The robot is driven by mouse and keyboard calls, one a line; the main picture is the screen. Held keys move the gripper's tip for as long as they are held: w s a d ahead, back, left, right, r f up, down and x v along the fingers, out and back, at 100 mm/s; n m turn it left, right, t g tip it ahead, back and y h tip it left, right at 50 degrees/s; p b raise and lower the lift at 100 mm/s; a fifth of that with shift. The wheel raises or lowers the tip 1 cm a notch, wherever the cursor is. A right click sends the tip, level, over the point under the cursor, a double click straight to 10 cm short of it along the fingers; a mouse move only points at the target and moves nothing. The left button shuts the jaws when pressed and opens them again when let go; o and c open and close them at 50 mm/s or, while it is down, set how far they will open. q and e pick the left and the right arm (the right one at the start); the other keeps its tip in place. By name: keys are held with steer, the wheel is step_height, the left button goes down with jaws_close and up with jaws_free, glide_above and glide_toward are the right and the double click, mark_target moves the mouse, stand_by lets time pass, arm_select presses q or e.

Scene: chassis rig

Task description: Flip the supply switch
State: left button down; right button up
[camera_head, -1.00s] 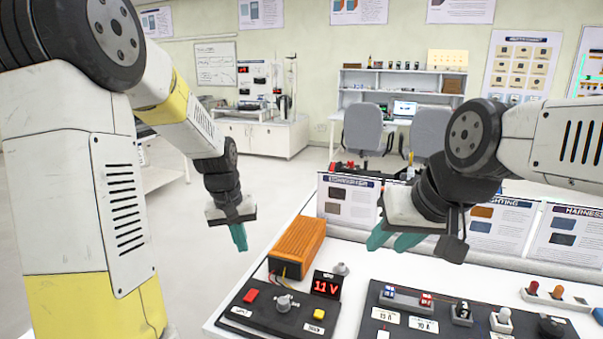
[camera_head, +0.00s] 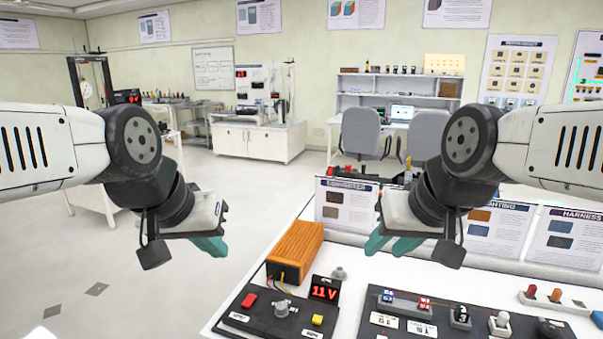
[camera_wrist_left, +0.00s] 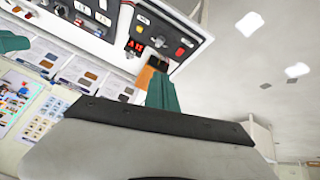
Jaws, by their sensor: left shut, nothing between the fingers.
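A black supply panel (camera_head: 262,328) sits at the bench's near left corner. It bears a red switch-like block (camera_head: 249,300), a grey knob (camera_head: 281,307) and a yellow block (camera_head: 317,320); which one is the supply switch I cannot tell from its label. A red display (camera_head: 325,289) beside it reads 11 V. My left gripper (camera_head: 212,245) is shut and empty, in the air left of the bench, apart from the panel. In the left wrist view a teal finger (camera_wrist_left: 162,95) shows, with the panel beyond it. My right gripper (camera_head: 393,244) is open and empty above the bench.
An orange finned box (camera_head: 296,250) stands behind the supply panel, with wires to it. A second black panel (camera_head: 400,305) with several switches lies to the right. Upright cards (camera_head: 345,205) line the bench's back. The floor to the left is free.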

arm_select(q)
steer(key=n+g+y, duration=0.2)
steer(key=n+g, duration=0.4)
steer(key=n, duration=0.9)
glide_above(251, 297)
step_height(251, 297, down, 21)
steer(key=shift+f, duration=0.1)
step_height(251, 297, down, 14)
steer(key=shift+r, duration=0.1)
